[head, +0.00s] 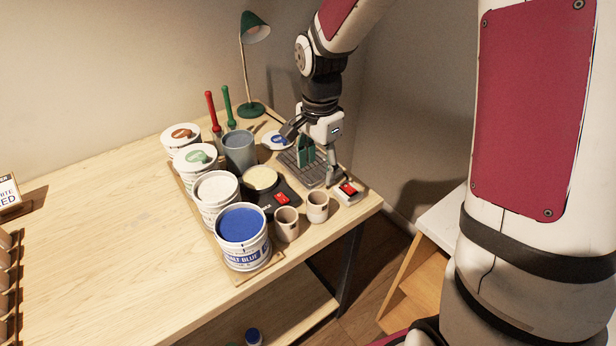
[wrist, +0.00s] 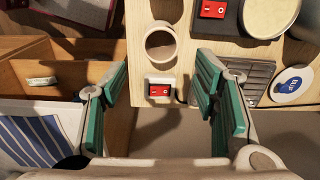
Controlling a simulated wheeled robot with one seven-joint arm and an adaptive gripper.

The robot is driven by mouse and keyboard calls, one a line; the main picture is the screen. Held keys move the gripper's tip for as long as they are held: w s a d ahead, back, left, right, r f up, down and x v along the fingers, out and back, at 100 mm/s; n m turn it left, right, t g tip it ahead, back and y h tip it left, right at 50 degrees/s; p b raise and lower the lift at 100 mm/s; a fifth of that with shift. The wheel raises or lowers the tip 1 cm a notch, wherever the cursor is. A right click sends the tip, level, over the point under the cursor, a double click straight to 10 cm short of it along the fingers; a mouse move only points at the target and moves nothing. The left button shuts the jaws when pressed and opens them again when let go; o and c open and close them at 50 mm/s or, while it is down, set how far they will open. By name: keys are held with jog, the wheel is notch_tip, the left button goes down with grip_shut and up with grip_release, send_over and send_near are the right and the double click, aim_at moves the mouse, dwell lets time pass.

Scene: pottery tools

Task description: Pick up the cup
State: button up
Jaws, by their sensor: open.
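Two small beige cups stand upright side by side near the table's front right edge: the left cup (head: 286,230) and the right cup (head: 318,211). In the wrist view one cup (wrist: 160,46) lies beyond the fingertips, its open top facing the camera, and part of the other cup (wrist: 166,10) shows at the top edge. My gripper (head: 311,160) is open and empty over the table's right end, behind and above the cups. In the wrist view my gripper (wrist: 164,85) has its green-padded fingers wide apart, with nothing between them.
A red-switch box (head: 348,192) and a grey slotted plate (head: 303,168) lie below my gripper. Free table lies at left.

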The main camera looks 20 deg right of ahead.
aim_at(317, 209)
jog(key=shift+m, duration=0.3)
jog(key=f, duration=0.8)
jog(key=shift+d+f, duration=0.2)
jog(key=shift+f, duration=0.1)
jog(key=shift+w+f+p, duration=0.2)
jog(key=shift+f+p, duration=0.6)
jog(key=shift+f, duration=2.45)
jog(key=shift+c, duration=0.6)
jog(key=c, duration=0.8)
